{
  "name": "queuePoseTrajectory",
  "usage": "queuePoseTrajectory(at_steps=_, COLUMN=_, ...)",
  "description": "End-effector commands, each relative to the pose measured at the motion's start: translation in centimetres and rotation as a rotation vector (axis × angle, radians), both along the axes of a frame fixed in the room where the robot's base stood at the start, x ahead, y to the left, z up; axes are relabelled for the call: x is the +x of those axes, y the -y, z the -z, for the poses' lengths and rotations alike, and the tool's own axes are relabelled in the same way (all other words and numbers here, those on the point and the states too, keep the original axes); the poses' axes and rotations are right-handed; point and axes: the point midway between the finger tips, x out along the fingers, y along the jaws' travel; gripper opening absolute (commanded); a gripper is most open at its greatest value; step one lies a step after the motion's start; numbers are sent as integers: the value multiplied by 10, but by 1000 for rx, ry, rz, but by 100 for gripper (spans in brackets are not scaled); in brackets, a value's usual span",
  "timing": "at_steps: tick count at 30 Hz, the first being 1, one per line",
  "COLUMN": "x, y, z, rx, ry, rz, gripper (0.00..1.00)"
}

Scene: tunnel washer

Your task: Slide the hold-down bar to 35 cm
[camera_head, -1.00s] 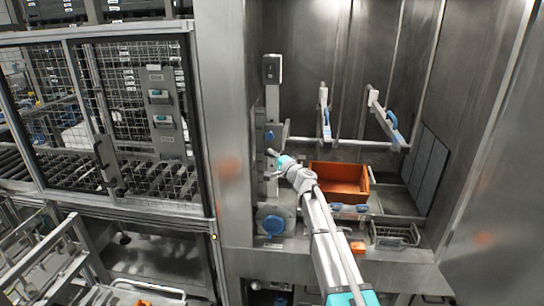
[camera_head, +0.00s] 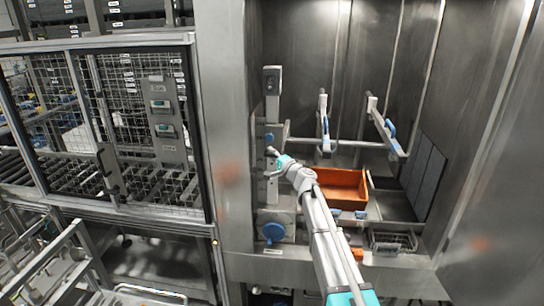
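A vertical metal rail (camera_head: 273,105) stands on the left inside the steel bay, with a dark box (camera_head: 271,80) at its top. A carriage with a blue knob (camera_head: 269,137) sits partway down this rail. A pale horizontal bar (camera_head: 350,143) runs to the right at about the knob's height; I take it as the hold-down bar, but its link to the carriage is unclear. My gripper (camera_head: 271,154) is just below the knob, close to the rail. It is too small to tell whether its fingers are open or touching anything. No scale reading is legible.
An orange crate (camera_head: 366,190) sits right of my gripper. Two arms with blue handles (camera_head: 326,126) (camera_head: 390,127) project above it. A blue round knob (camera_head: 272,232) is low on the left, and a wire basket (camera_head: 393,243) is at the lower right. A mesh-guarded conveyor (camera_head: 110,120) stands left.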

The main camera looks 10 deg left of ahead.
Motion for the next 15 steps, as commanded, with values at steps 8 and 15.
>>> queuePoseTrajectory(at_steps=8, x=-1, y=0, z=1, rx=-4, ry=1, rz=0, gripper=54)
queuePoseTrajectory(at_steps=15, x=-2, y=0, z=3, rx=-4, ry=1, rz=0, gripper=54)
